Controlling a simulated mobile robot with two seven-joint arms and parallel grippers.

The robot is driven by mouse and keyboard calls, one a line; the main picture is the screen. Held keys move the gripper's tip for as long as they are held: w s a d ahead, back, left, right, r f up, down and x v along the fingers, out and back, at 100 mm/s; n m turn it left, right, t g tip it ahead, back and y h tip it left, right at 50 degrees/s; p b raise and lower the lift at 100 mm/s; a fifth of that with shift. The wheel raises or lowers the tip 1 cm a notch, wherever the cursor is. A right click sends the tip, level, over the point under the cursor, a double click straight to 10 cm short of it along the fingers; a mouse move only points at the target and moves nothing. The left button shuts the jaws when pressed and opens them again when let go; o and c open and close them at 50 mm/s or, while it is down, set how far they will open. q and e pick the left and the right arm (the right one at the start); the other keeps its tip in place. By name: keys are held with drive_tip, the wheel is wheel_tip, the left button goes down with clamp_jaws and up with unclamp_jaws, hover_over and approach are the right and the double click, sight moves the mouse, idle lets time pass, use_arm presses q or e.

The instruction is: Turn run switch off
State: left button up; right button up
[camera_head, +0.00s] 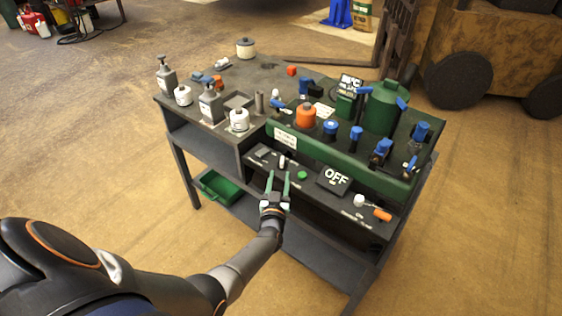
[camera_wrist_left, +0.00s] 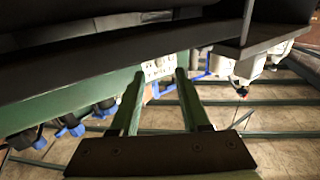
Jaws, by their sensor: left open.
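My left gripper (camera_head: 278,176) reaches in from the lower left, with its two green fingers apart and nothing between them. It is in front of the dark control panel strip on the bench's front. A small white toggle-like switch (camera_head: 283,162) stands on that strip just beyond the fingertips; whether they touch cannot be told. A round green button (camera_head: 302,175) is right of the fingers. In the left wrist view the open fingers (camera_wrist_left: 157,78) point toward a white label (camera_wrist_left: 158,67); the switch cannot be made out there. My right gripper is not in view.
A green raised panel (camera_head: 340,157) carries blue-handled parts, an orange cap (camera_head: 306,115) and a green tank (camera_head: 382,108). A white knob (camera_head: 359,200) and an orange handle (camera_head: 382,215) sit at the strip's right. Bottles (camera_head: 210,103) stand left. Floor in front is clear.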

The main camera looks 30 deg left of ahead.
use_arm(q)
drive_tip(key=p+v, duration=0.2)
drive_tip(key=v, duration=0.4)
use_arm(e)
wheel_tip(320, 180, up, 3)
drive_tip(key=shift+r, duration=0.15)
use_arm(q)
drive_tip(key=shift+s+d, duration=0.15)
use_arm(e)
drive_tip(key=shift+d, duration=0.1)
use_arm(q)
drive_tip(key=s+d+f+m+g+h, duration=0.1)
drive_tip(key=s+d+m+g+h, duration=0.2)
drive_tip(key=s, duration=0.8)
drive_tip(key=s+d+f+m+g+h, duration=0.1)
drive_tip(key=s+d+m+g+h, duration=0.3)
drive_tip(key=s+d+h, duration=0.3)
drive_tip(key=s+d, duration=0.5)
drive_tip(key=shift+d, duration=0.35)
